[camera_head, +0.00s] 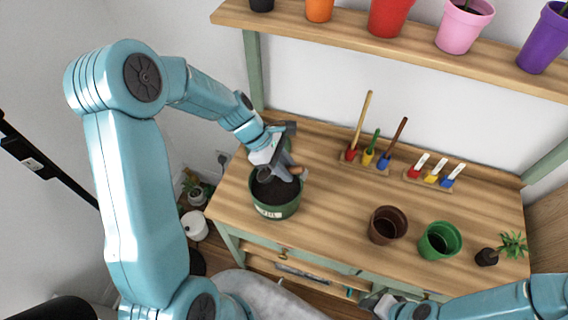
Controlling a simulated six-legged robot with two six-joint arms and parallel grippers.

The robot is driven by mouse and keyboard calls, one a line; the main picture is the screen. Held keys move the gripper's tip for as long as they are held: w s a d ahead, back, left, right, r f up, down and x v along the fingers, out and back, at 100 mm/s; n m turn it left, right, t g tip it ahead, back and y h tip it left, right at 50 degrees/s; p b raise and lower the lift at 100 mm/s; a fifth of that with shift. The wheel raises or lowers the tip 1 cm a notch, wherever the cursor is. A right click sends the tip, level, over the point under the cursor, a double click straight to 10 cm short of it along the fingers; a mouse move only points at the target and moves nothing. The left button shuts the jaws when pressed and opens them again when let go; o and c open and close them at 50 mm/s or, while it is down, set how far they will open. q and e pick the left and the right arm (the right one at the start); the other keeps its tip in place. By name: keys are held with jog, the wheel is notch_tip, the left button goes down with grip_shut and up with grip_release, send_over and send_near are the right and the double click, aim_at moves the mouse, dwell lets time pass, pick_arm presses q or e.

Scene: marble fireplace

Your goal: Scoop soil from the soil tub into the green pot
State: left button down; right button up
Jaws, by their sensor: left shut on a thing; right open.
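The soil tub (277,211) is a dark green round container of dark soil with a pale label, at the left of the wooden bench. My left gripper (285,160) is over the tub and shut on a tool with a brown wooden handle, seemingly a scoop. The tool's head is mostly hidden by the gripper, so I cannot tell whether it touches the soil or carries any. The green pot (439,240) stands upright at the right front of the bench; its inside looks dark. My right gripper (374,301) is open and empty at the bench's front edge, low in view.
A brown pot (388,225) stands just left of the green pot. A small plant with a dark root ball (488,256) lies to the right. Racks of coloured tools (366,160) stand at the back, below a shelf (340,37) of coloured pots. The bench middle is clear.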

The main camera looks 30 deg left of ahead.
aim_at(299, 166)
pick_arm(q)
jog(key=shift+d+r+p, duration=0.2)
jog(key=shift+r+p, duration=0.55)
jog(key=shift+r, duration=0.1)
jog(key=shift+w+d+r+y+p, duration=0.15)
jog(key=shift+r+y+p, duration=0.1)
jog(key=shift+r+p, duration=0.35)
jog(key=shift+d+r+y+p, duration=0.1)
jog(key=shift+r+y+p, duration=0.2)
jog(key=shift+p, duration=0.35)
jog(key=shift+d+y+b, duration=0.25)
jog(key=shift+y+b, duration=0.1)
jog(key=shift+y, duration=0.1)
jog(key=shift+w+d+r+g+y, duration=0.1)
jog(key=shift+d+r+g+y, duration=0.15)
jog(key=shift+y, duration=0.2)
jog(key=shift+w+d+r+g+y, duration=0.15)
jog(key=shift+d+y, duration=0.15)
jog(key=shift+y, duration=0.15)
jog(key=shift+d, duration=0.1)
jog(key=shift+s+r+y, duration=0.1)
jog(key=shift+r+y, duration=0.05)
jog(key=shift+y, duration=0.35)
pick_arm(e)
notch_tip(299, 166, up, 4)
jog(key=shift+r, duration=0.1)
